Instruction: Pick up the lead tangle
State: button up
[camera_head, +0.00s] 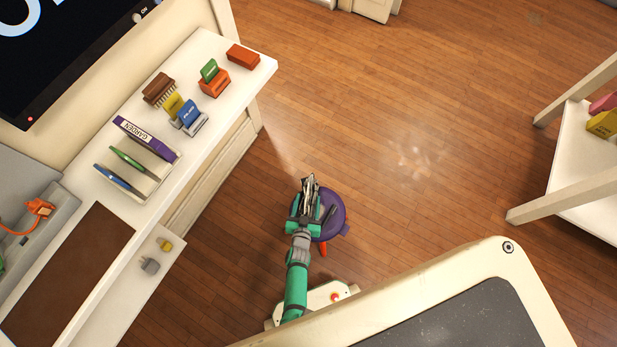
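I cannot pick out a lead tangle with certainty. An orange lead with an orange plug-like end (40,207) lies in a grey tray-like unit at the far left; whether it is the tangle I cannot tell. My gripper (310,184) is at the end of my green arm, over the floor right of the white counter and well apart from the orange lead. Its fingers are small and seen from above, so I cannot tell whether they are open or hold anything. A round purple thing (334,212) is partly hidden beneath my gripper.
The white counter (255,80) holds a purple-labelled rack (146,138), a brush (159,89), coloured blocks and a brown mat (70,270). A grey plug (149,265) and a yellow one (165,244) lie on a lower ledge. A white shelf (580,190) stands right. Open wooden floor lies between.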

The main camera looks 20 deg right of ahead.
jog(key=c, duration=1)
grip_shut()
jog(key=shift+r, duration=0.1)
